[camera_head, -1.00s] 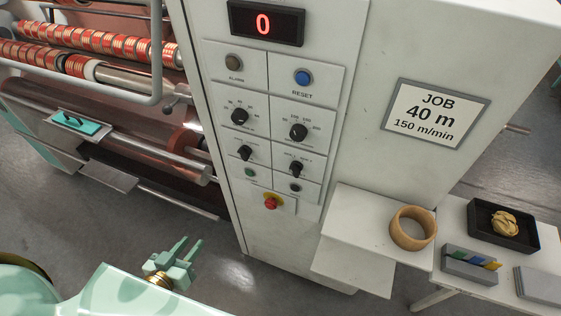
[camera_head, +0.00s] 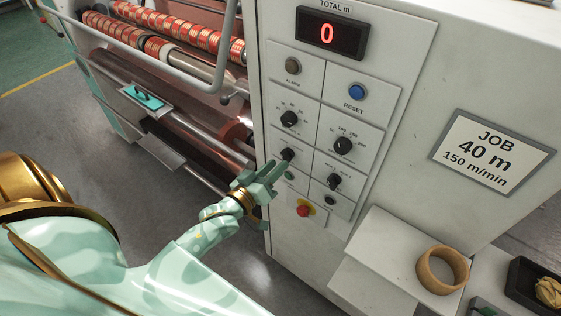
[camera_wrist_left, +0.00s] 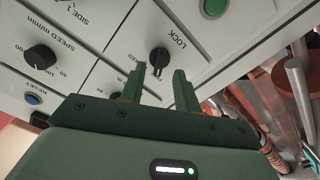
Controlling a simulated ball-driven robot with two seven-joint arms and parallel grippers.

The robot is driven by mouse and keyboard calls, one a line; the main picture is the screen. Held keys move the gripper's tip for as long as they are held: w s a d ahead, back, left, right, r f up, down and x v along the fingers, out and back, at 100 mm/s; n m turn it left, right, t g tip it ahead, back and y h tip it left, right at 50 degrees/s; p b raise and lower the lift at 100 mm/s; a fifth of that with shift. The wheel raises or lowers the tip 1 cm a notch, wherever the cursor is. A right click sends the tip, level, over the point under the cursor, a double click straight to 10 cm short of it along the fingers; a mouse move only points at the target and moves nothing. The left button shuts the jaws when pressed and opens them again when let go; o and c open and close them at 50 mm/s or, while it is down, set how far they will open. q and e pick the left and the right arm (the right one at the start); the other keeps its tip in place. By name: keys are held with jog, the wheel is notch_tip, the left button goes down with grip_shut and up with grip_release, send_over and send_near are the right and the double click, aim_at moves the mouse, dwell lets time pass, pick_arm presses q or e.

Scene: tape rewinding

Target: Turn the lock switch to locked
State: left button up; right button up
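The lock switch (camera_head: 287,155) is a small black knob on the left of the panel's third row. In the left wrist view the lock switch (camera_wrist_left: 159,58) shows beside the printed word LOCK; its exact setting is hard to read. My left gripper (camera_head: 272,168) reaches up to the panel from the lower left, its tips close to the switch. In the left wrist view the left gripper (camera_wrist_left: 160,73) is open, with a gap between its two fingers. The knob lines up with this gap, just past the tips; I see no contact. My right gripper is out of view.
A second knob (camera_head: 334,181) sits right of the lock switch, and two dials are above. A green button (camera_head: 290,176) and a red emergency stop (camera_head: 305,209) are just below. A white shelf with a tape roll (camera_head: 442,270) juts out at lower right.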

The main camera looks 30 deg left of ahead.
aim_at(287, 155)
pick_arm(q)
jog(key=w, duration=0.2)
jog(key=shift+w+d, duration=0.1)
jog(key=shift+w, duration=0.3)
grip_shut()
